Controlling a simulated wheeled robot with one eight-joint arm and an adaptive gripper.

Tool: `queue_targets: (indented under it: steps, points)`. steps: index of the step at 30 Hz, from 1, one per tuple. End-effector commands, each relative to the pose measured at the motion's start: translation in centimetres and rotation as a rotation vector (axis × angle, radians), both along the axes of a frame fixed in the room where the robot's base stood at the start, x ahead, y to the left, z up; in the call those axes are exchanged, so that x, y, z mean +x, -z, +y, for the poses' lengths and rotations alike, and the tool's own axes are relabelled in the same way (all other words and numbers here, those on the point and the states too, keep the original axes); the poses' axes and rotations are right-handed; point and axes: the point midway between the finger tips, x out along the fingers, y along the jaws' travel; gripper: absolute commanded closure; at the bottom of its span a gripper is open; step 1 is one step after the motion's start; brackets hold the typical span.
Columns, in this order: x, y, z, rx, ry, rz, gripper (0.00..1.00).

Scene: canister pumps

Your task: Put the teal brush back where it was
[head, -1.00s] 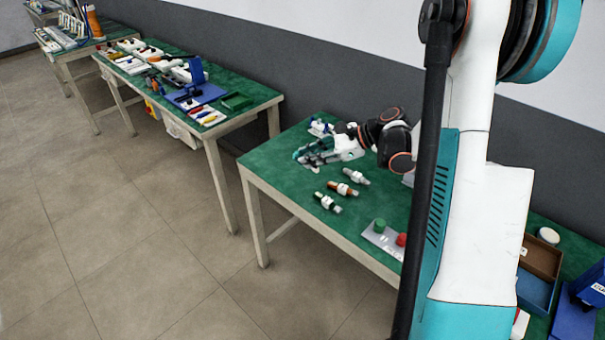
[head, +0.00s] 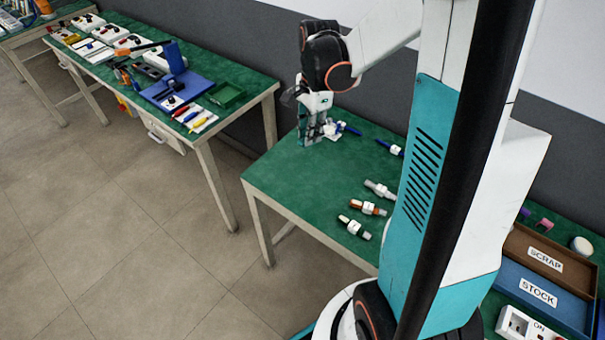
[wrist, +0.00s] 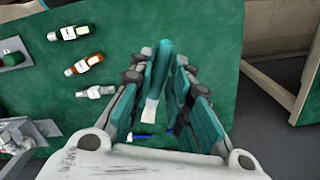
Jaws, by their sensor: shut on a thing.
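The teal brush (wrist: 163,60) is between the fingers of my gripper (wrist: 168,95) in the wrist view, with its teal handle toward the top and its pale end (wrist: 150,112) lower down. My gripper is shut on it. In the head view my gripper (head: 312,140) points down over the far left part of the green table (head: 290,180). The brush cannot be made out there. I cannot tell whether its end touches the table.
A white piece (head: 332,131) and a blue item (head: 349,129) lie beside my gripper. Scrap (head: 545,258) and stock (head: 540,292) trays stand at right. The table's left front is clear.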

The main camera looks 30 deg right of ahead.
Motion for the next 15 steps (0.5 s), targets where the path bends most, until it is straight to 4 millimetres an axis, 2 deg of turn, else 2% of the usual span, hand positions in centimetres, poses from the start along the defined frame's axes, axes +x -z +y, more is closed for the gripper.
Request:
queue_targets:
  steps: [1,3,12,15]
  points:
    - [0.0,1.6,0.0,0.000,0.000,0.000,1.00]
    - [0.1,3.4,0.0,0.001,0.000,0.000,1.00]
    - [0.1,10.7,0.0,0.002,0.000,-0.001,1.00]
    - [0.1,12.6,0.0,0.002,0.000,-0.001,1.00]
